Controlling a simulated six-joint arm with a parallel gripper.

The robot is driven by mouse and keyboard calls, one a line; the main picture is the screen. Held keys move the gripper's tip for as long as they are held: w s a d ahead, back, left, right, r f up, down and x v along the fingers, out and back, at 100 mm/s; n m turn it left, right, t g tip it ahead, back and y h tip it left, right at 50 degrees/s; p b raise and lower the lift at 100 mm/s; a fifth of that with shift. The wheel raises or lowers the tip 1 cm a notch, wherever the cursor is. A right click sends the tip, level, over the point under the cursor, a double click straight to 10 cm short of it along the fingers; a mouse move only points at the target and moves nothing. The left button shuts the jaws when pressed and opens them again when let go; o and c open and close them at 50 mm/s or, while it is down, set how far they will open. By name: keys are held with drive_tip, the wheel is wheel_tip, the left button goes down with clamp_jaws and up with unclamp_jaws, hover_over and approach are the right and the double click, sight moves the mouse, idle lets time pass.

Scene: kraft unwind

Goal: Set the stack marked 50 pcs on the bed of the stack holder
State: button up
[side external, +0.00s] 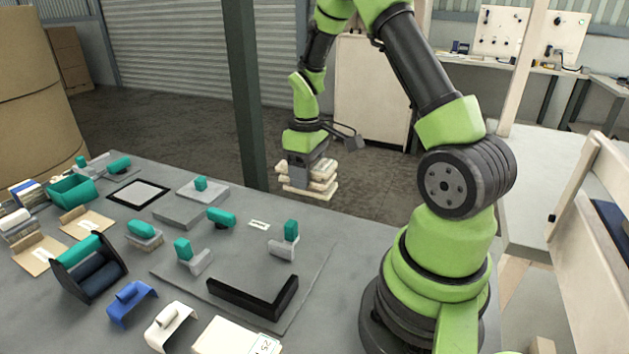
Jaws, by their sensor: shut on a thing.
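My gripper (307,168) is shut on a cream layered stack (322,186) and holds it in the air past the far right edge of the grey table. No marking can be read on the held stack, so I cannot tell if it is the one marked 50 pcs. A large flat grey plate (225,284) on the table carries a black L-shaped corner fence (250,304) and two grey brackets with teal knobs (290,240). It looks like the stack holder, its middle bare. A small white label (258,224) lies behind it.
A white block with a printed label (225,340), a white handled piece (172,326) and a blue one (131,302) stand at the front. A black holder with teal and navy rolls (90,268) is at left. A green post (243,95) rises behind the table.

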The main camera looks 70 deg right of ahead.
drive_tip(key=w+a+f, duration=0.1)
drive_tip(key=w+a, duration=0.1)
drive_tip(key=a, duration=1.6)
drive_tip(key=shift+a+f, duration=0.15)
drive_tip(key=shift+f, duration=2.35)
drive_tip(key=shift+f, duration=1.5)
drive_tip(key=o, duration=1.1)
drive_tip(key=shift+s, duration=0.1)
